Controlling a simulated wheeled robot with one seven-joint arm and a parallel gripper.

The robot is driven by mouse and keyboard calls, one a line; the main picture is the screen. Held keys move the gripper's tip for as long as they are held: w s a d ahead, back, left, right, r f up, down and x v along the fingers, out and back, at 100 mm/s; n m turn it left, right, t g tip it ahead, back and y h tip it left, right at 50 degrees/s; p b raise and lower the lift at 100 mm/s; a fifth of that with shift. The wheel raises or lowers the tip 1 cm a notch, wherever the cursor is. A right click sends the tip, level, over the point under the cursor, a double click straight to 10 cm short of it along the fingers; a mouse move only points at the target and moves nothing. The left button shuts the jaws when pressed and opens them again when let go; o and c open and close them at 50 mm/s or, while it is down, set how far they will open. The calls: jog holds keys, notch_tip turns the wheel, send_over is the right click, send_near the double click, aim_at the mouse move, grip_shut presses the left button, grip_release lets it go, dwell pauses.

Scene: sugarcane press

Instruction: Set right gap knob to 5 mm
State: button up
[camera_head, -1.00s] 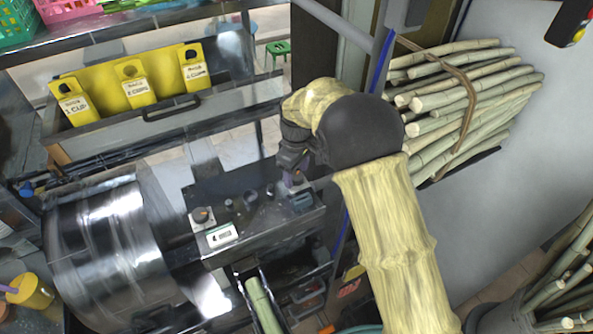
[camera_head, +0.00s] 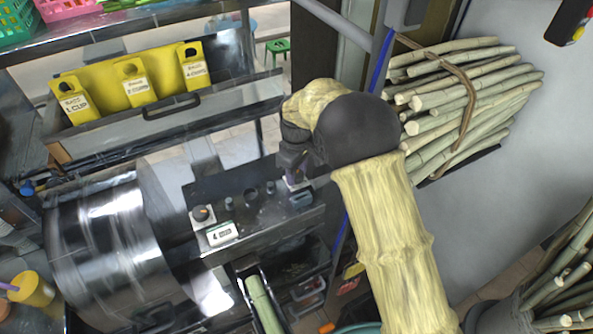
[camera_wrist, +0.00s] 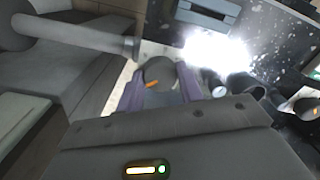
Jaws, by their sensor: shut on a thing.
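My gripper (camera_head: 297,181) is at the right end of the dark control panel (camera_head: 252,212) in the head view. In the wrist view, its two purple fingers (camera_wrist: 158,92) are shut on a dark round knob (camera_wrist: 159,71) with an orange pointer mark. This is the right gap knob; in the head view my gripper largely hides it. The left knob (camera_head: 203,214) has an orange mark and stands free on a light plate. Below it a white display (camera_head: 222,233) seems to read 4. I cannot read a value for the right knob.
Short dark cylinders (camera_head: 251,194) stand on the panel between the knobs. A shiny metal drum (camera_head: 105,245) is at the left. A cane piece (camera_head: 264,303) lies below the panel.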

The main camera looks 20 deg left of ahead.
jog(key=shift+r, duration=0.1)
jog(key=m, duration=0.3)
jog(key=shift+w+p, duration=0.15)
jog(key=shift+p, duration=0.15)
jog(key=shift+m, duration=0.9)
jog(key=m, duration=0.2)
jog(key=shift+m+p, duration=0.3)
jog(key=shift+p, duration=0.05)
jog(key=m, duration=0.3)
jog(key=shift+m, duration=0.3)
jog(key=shift+m+p, duration=0.45)
jog(key=shift+m, duration=1.15)
jog(key=o, duration=1)
